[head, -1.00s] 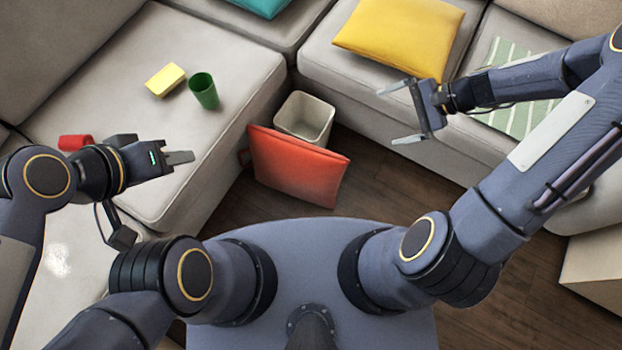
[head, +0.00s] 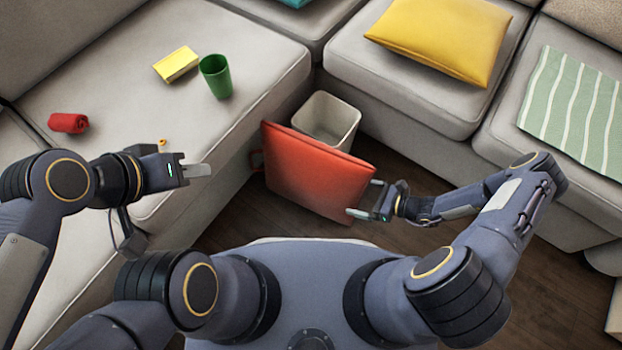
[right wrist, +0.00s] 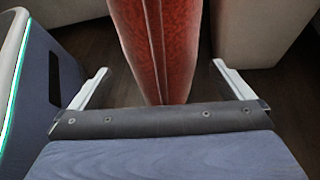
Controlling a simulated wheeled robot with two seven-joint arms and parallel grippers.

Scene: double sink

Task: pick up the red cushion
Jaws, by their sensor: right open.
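The red cushion (head: 312,172) stands on edge on the floor, leaning by the beige bin, in the head view. In the right wrist view the cushion (right wrist: 158,45) shows edge-on between the two fingers. My right gripper (head: 364,198) is open at the cushion's right edge, with one finger on each side of it; I cannot tell whether they touch it. It also shows in the right wrist view (right wrist: 160,88). My left gripper (head: 197,171) is over the left sofa's edge, away from the cushion; I cannot tell whether its jaws are apart.
A beige bin (head: 327,119) stands right behind the cushion. On the left sofa (head: 130,70) are a green cup (head: 216,77), a yellow block (head: 176,65) and a red roll (head: 68,123). A yellow cushion (head: 440,38) and a striped cloth (head: 578,110) lie on the right sofa. Dark floor (head: 430,240) is bare around my right gripper.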

